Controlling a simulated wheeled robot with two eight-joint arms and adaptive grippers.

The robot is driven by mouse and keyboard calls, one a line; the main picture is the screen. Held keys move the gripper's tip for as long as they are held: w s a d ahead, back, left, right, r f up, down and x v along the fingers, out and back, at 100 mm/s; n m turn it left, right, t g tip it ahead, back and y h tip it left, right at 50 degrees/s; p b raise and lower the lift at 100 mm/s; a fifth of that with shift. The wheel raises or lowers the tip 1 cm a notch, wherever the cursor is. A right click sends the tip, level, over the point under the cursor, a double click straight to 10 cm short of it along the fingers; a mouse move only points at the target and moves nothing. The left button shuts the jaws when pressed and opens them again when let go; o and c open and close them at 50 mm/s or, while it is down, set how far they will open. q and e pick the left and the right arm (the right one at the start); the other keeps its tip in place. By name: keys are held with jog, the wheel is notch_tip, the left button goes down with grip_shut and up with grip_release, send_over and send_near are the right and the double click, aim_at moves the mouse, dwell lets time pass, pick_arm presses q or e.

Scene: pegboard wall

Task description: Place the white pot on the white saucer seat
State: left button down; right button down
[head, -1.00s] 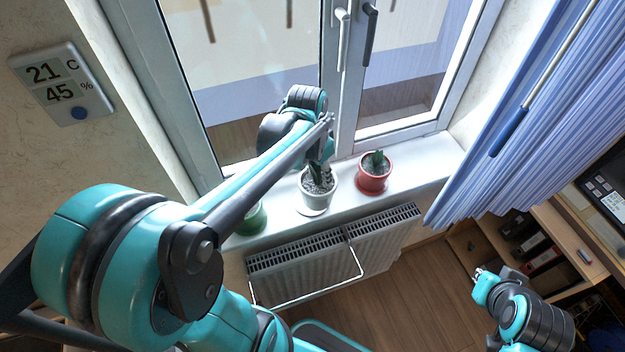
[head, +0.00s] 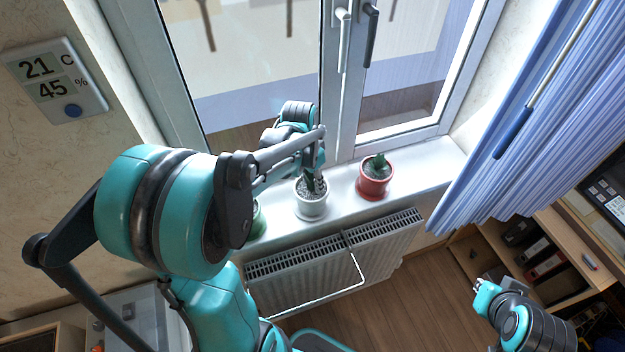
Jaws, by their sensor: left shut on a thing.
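The white pot (head: 312,206) with a small dark green plant stands on the windowsill side of the room, in the middle of the head view. The white saucer seat (head: 311,217) shows as a thin rim just under it. The pot looks upright and roughly centred over the saucer; I cannot tell whether a small gap is left between them. My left gripper (head: 316,180) reaches down from behind the pot and is shut on it near the rim. Its fingertips are partly hidden by the plant and arm. My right gripper (head: 479,285) hangs low at the right, away from the sill.
A red pot (head: 375,184) stands right of the white pot on the windowsill (head: 430,158). A green pot (head: 256,222) is mostly hidden behind my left arm. The window handle (head: 343,40) is above; a radiator (head: 330,268) is below. Blue curtains (head: 550,130) hang at the right.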

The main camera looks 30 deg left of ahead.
pick_arm(q)
jog(key=shift+f, duration=0.2)
jog(key=c, duration=1.1)
grip_release()
jog(key=shift+o, duration=0.2)
jog(key=shift+r, duration=0.15)
jog(key=shift+r, duration=0.35)
jog(key=r+p, duration=0.1)
jog(key=r, duration=0.2)
jog(key=s+r+p, duration=0.1)
jog(key=r, duration=0.3)
jog(key=r+p, duration=0.1)
jog(key=r, duration=0.3)
jog(key=shift+s+a+r, duration=0.1)
jog(key=shift+s+a, duration=0.15)
jog(key=shift+s, duration=0.1)
jog(key=s+d+f+n+t, duration=0.1)
jog(key=s+d+n+t, duration=0.2)
jog(key=s+d, duration=0.7)
jog(key=shift+d+f+n+t+y, duration=0.2)
jog(key=shift+d+n+t+y, duration=0.15)
jog(key=shift+t, duration=0.85)
